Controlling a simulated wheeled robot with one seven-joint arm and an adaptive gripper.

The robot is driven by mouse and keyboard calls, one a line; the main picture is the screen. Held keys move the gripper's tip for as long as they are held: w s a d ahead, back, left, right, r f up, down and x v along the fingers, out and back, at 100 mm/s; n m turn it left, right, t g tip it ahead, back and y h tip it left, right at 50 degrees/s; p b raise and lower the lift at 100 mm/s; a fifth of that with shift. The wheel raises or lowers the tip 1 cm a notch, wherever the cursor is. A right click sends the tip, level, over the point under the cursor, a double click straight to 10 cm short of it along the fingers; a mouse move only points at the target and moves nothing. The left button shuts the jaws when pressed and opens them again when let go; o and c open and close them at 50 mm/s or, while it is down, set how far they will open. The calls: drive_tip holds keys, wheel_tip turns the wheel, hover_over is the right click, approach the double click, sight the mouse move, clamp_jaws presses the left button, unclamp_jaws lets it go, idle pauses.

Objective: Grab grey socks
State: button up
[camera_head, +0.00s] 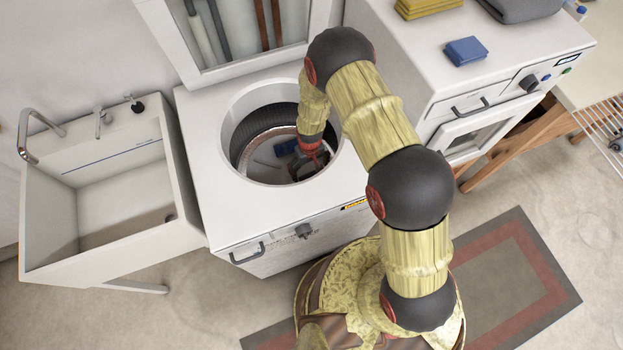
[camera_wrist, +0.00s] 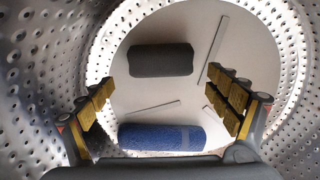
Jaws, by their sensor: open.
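The grey socks seem to be the dark grey roll (camera_wrist: 161,60) on the pale drum floor in the wrist view, at the upper middle. My gripper (camera_wrist: 165,100) is open inside the drum, its yellow-padded fingers spread to left and right. The grey roll lies beyond the fingertips, apart from them, and nothing is between the fingers. In the head view my gripper (camera_head: 313,157) is down in the round opening of the white washer (camera_head: 200,120).
The perforated drum wall (camera_wrist: 40,60) surrounds my gripper closely. A sink (camera_head: 120,215) stands left, and a white appliance (camera_head: 440,75) stands right.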

sight(310, 174)
drive_tip(key=f, duration=0.2)
drive_tip(key=f+b, duration=0.1)
drive_tip(key=f, duration=0.1)
drive_tip(key=shift+s, duration=0.25)
drive_tip(key=shift+f, duration=0.25)
drive_tip(key=shift+c, duration=0.7)
drive_tip(key=c, duration=1)
drive_tip(key=shift+r, duration=0.1)
